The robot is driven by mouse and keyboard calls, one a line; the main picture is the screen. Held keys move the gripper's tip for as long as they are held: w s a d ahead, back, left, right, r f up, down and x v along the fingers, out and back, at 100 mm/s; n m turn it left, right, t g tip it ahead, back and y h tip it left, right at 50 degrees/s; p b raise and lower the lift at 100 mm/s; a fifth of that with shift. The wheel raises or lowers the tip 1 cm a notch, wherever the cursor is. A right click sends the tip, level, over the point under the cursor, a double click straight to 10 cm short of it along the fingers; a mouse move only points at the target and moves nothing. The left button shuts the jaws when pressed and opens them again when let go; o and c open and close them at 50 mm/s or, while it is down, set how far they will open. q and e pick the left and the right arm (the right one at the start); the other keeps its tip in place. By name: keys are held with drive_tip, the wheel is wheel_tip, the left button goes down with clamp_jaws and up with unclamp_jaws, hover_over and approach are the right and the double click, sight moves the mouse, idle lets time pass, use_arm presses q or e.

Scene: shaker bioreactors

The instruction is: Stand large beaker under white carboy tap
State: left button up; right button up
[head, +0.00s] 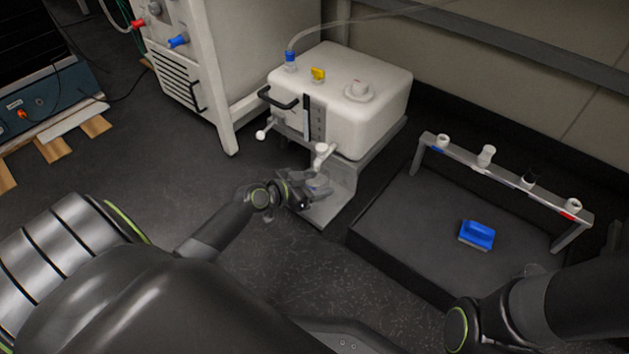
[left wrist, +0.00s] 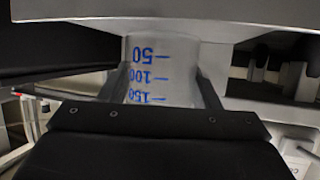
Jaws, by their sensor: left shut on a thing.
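The white carboy (head: 345,95) sits on a grey stand, with its white tap (head: 322,153) at the front low edge. My left gripper (head: 303,190) is at the stand's foot, just below the tap. It is shut on the clear large beaker (head: 318,187), which is small and hard to make out in the head view. In the left wrist view the beaker (left wrist: 161,72) is between the two fingers, its blue marks 50, 100 and 150 upside down in the picture. Whether its base touches the stand's foot is unclear. My right gripper's fingers do not show.
The grey stand's foot plate (head: 328,210) reaches out under the tap. Right of it is a dark tray (head: 400,215) with a blue brush-like block (head: 477,235) and a grey rack (head: 500,172) with several caps. A white cabinet (head: 205,60) stands behind left.

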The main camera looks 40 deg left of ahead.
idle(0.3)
use_arm(q)
drive_tip(key=o, duration=1.1)
drive_tip(key=shift+c, duration=0.2)
drive_tip(key=p+v, duration=0.3)
drive_tip(key=v, duration=1.4)
drive_tip(key=shift+s+p, duration=0.2)
drive_tip(key=shift+p, duration=0.2)
drive_tip(key=shift+r, duration=0.1)
